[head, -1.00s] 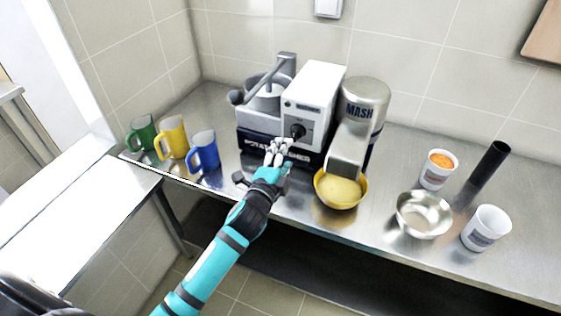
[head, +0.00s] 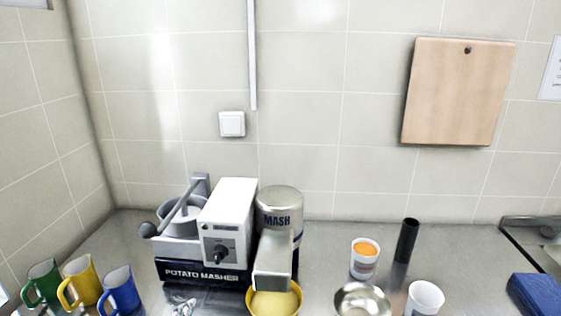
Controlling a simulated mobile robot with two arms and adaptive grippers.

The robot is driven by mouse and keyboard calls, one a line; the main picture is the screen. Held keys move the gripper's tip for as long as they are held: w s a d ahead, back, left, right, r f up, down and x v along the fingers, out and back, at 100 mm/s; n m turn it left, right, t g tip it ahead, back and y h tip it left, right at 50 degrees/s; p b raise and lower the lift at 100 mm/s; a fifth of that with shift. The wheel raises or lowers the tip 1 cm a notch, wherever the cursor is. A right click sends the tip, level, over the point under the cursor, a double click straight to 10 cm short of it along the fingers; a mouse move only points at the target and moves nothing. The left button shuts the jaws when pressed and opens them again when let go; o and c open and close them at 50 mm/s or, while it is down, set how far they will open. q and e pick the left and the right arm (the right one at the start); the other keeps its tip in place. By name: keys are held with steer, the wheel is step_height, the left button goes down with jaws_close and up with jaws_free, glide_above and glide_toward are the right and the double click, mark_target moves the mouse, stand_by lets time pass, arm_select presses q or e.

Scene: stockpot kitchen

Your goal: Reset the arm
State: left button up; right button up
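The potato masher machine (head: 232,222) stands on the steel counter, with a black knob (head: 220,254) on its white front and a metal spout at its right. A yellow bowl (head: 288,303) with pale contents sits under the spout. Only the tip of my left gripper (head: 184,307) shows, at the bottom edge in front of the machine's base. I cannot tell whether it is open or shut, and the rest of that arm is out of view. My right gripper is not in view.
Green (head: 43,281), yellow (head: 82,279) and blue (head: 119,292) mugs stand at the left. A white cup with orange contents (head: 365,262), a black cylinder (head: 406,241), a steel bowl (head: 350,301), a white cup (head: 424,298) and a blue object (head: 536,292) are at the right.

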arm_select(q)
steer(key=s+f+n+g, duration=0.3)
steer(key=s+g, duration=0.1)
steer(key=s, duration=0.5)
steer(key=s+d+f+n+g+h, duration=0.1)
steer(key=s+f+n+g, duration=0.2)
steer(key=s, duration=0.5)
steer(key=s+f+n+g, duration=0.3)
steer(key=s+n+g, duration=0.1)
steer(key=s, duration=0.5)
step_height(320, 180, down, 28)
steer(key=s+g+b, duration=0.1)
steer(key=s, duration=0.1)
steer(key=s+a+f+m+g+b, duration=0.1)
steer(key=s+a+f, duration=0.2)
steer(key=s+f, duration=1.3)
